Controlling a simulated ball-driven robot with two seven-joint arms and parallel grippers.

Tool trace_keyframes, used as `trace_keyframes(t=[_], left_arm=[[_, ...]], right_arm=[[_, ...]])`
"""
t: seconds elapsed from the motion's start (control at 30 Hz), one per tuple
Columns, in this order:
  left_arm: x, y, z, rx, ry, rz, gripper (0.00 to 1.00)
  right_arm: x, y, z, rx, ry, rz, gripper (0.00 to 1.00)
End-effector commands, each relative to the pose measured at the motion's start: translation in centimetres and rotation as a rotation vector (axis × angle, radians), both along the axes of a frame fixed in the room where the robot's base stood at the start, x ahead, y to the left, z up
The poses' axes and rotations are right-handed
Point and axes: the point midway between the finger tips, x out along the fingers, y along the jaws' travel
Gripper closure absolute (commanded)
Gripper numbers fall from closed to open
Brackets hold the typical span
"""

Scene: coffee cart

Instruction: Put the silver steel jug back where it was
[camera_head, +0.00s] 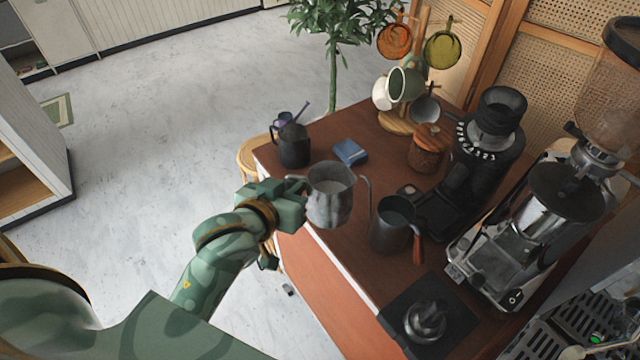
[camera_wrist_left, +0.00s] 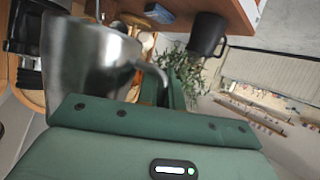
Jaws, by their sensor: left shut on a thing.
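The silver steel jug (camera_head: 331,203) is upright in the head view, at the near left edge of the brown cart top. My left gripper (camera_head: 298,196) is shut on its handle side from the left. Whether the jug's base touches the cart cannot be told. In the left wrist view the jug (camera_wrist_left: 92,62) fills the upper left, in front of the green gripper (camera_wrist_left: 165,92), and its handle lies at the fingers. My right gripper is not in view.
A dark jug with a brown handle (camera_head: 393,224) stands close right of the steel jug. A black pitcher (camera_head: 292,146) and blue box (camera_head: 350,152) stand behind. Grinders (camera_head: 545,215) fill the right side. A tamper mat (camera_head: 450,312) lies in front. Some bare cart top (camera_head: 345,255) shows.

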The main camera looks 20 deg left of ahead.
Motion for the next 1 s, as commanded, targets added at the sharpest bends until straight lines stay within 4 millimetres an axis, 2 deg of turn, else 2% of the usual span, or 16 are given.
trace_keyframes(t=[0.1,0.2,0.37,0.5,0.63,0.87,1.0], left_arm=[[1.8,0.6,-0.9,0.004,-0.011,0.000,1.00],[4.5,1.4,-2.2,0.005,-0.011,0.000,1.00],[8.7,2.7,-4.4,0.006,-0.008,0.001,1.00],[10.7,3.3,-7.2,0.003,-0.005,0.000,1.00],[11.9,3.7,-8.6,0.003,-0.006,0.000,1.00],[12.9,4.0,-9.7,0.003,-0.007,0.000,1.00],[13.1,4.0,-12.4,0.002,-0.003,-0.002,1.00]], right_arm=[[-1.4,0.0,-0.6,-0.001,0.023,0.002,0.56],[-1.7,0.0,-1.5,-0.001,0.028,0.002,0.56],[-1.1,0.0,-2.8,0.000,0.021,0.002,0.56],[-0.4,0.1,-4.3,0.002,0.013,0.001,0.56],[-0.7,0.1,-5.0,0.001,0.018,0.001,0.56],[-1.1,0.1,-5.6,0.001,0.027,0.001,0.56],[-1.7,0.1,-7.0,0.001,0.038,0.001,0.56]])
